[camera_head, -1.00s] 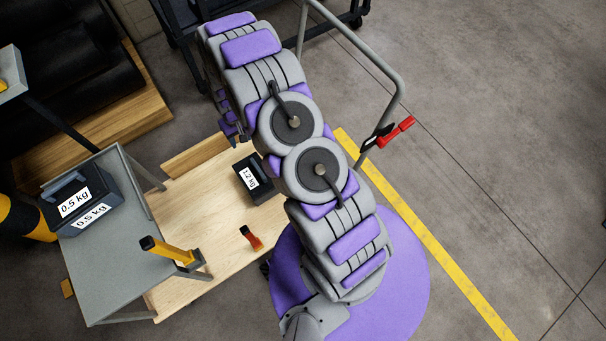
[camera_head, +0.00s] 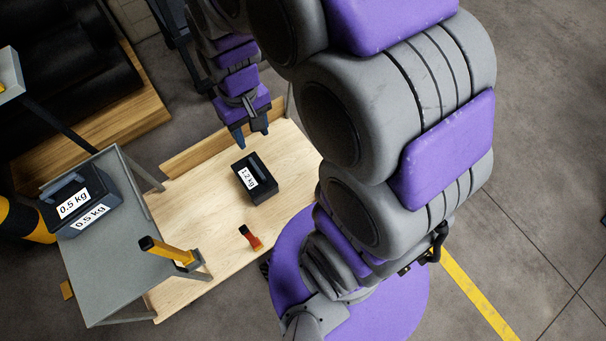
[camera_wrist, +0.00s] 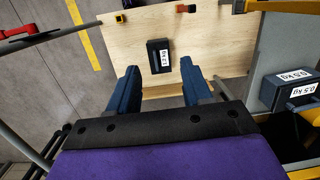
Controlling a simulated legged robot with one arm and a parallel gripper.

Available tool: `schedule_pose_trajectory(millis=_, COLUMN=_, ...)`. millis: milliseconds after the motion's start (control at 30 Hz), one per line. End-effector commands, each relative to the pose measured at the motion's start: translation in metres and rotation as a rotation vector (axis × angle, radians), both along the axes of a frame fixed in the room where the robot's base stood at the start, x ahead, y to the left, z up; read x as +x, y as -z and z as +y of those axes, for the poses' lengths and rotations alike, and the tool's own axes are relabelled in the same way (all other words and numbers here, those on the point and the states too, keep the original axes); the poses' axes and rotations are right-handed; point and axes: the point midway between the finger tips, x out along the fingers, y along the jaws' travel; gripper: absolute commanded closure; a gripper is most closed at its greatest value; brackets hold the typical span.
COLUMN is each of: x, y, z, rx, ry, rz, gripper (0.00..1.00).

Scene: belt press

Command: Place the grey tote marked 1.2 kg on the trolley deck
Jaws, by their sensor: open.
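The grey tote marked 1.2 kg (camera_head: 264,188) is a small dark open box with a white label. It sits on the light wooden trolley deck (camera_head: 205,221), near the deck's middle. It also shows in the wrist view (camera_wrist: 159,68), upright on the wood beyond my fingertips. My gripper (camera_head: 252,136) is open and empty, a short way above the tote in the head picture and apart from it. In the wrist view its two fingers (camera_wrist: 162,78) are spread wide, with the tote between their lines. Nothing of the tote is covered by the fingers.
An orange-and-black object (camera_head: 250,237) lies on the deck. A yellow-and-black post (camera_head: 168,251) stands by the table's edge. A raised wooden lip (camera_head: 195,155) borders the deck's far side.

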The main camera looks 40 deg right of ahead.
Motion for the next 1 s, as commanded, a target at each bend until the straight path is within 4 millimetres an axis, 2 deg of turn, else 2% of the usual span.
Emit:
schedule_pose_trajectory(millis=33, x=-0.016, y=-0.011, z=-0.001, rx=-0.005, ry=0.001, rz=-0.001, gripper=0.51)
schedule_pose_trajectory(millis=200, x=-0.071, y=-0.036, z=-0.005, rx=-0.022, ry=0.011, rz=0.011, gripper=0.51)
schedule_pose_trajectory(millis=300, x=-0.104, y=-0.046, z=-0.007, rx=-0.031, ry=0.019, rz=0.023, gripper=0.51)
schedule_pose_trajectory(millis=500, x=-0.155, y=-0.056, z=-0.011, rx=-0.046, ry=0.032, rz=0.038, gripper=0.51)
schedule_pose_trajectory(millis=700, x=-0.174, y=-0.058, z=-0.012, rx=-0.051, ry=0.04, rz=0.044, gripper=0.51)
schedule_pose_trajectory(millis=1000, x=-0.175, y=-0.058, z=-0.012, rx=-0.051, ry=0.04, rz=0.046, gripper=0.51)
